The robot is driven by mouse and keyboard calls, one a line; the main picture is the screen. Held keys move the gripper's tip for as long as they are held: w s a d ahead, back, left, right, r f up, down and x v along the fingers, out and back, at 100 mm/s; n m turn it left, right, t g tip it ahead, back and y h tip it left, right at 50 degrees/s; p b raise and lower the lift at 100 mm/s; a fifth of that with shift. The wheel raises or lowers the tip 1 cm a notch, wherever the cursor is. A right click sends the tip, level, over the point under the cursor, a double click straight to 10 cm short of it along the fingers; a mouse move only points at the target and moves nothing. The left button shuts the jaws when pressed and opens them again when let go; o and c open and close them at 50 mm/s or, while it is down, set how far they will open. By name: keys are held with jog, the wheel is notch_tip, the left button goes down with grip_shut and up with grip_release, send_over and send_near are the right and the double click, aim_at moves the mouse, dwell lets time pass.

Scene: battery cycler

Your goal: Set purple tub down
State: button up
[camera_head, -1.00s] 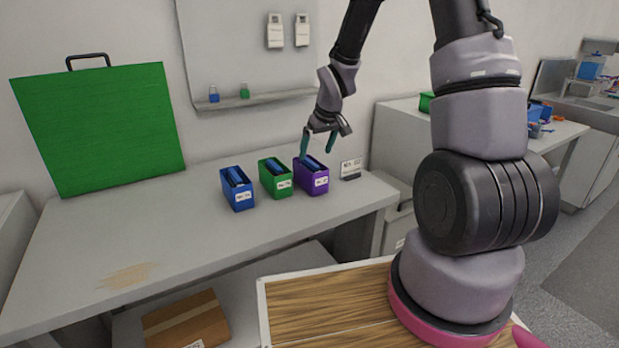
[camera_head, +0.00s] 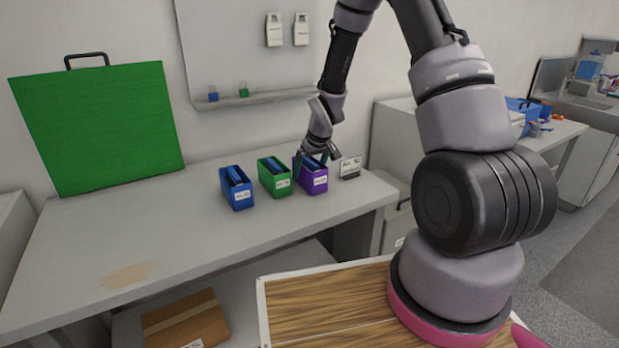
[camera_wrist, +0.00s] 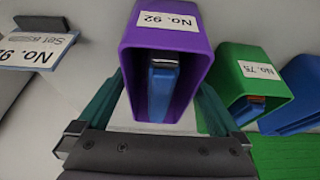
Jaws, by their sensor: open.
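The purple tub (camera_head: 314,180) stands upright on the grey bench, at the right end of a row of tubs. In the wrist view the purple tub (camera_wrist: 187,30) shows a "No. 92" label and a blue item with a metal end inside. My gripper (camera_head: 311,160) is at the top of the purple tub, its two teal fingers open, one on either side. In the wrist view my gripper (camera_wrist: 160,100) also straddles the tub, and I cannot tell whether the fingers touch it.
A green tub (camera_head: 276,180) stands close to the left, with a blue tub (camera_head: 238,192) beyond it. A small label stand (camera_head: 350,168) is just right of the purple tub. A green board (camera_head: 98,125) leans on the wall. The bench's left and front are clear.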

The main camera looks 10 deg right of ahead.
jog(key=shift+f, duration=0.25)
dwell(0.3)
jog(key=shift+c, duration=0.3)
grip_shut()
